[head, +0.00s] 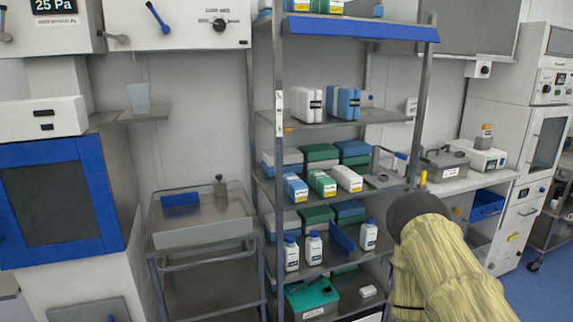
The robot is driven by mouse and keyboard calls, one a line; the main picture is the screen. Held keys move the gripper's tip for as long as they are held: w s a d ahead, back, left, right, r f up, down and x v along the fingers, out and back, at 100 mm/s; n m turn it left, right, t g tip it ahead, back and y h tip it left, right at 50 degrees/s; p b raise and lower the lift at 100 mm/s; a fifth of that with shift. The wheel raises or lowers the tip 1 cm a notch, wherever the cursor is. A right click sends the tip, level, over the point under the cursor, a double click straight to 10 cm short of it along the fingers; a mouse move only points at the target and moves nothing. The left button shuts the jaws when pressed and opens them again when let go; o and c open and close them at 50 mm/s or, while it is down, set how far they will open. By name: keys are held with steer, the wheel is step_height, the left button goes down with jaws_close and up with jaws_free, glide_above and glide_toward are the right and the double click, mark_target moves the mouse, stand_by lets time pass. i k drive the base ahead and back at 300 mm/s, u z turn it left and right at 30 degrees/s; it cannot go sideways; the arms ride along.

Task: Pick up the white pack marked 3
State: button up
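A white pack (348,179) with a yellow label lies on the middle shelf of the open rack, at the right end of a front row. A green pack (322,184) and a blue-and-white pack (295,188) lie to its left. The markings are too small to read, so I cannot confirm which pack bears the 3. My arm, in a yellowish sleeve with a dark rounded end, reaches in from the lower right, in front of the rack's right post. My gripper's fingers do not show.
The rack (280,110) has upright posts and several stacked shelves. White bottles (313,247) stand on the shelf below, and a green case (312,297) lies lower. A steel cart (200,232) stands left. A grey metal box (444,163) sits on the right counter.

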mark_target(350, 181)
steer(key=z, duration=0.2)
steer(key=i, duration=1)
steer(key=u, duration=0.2)
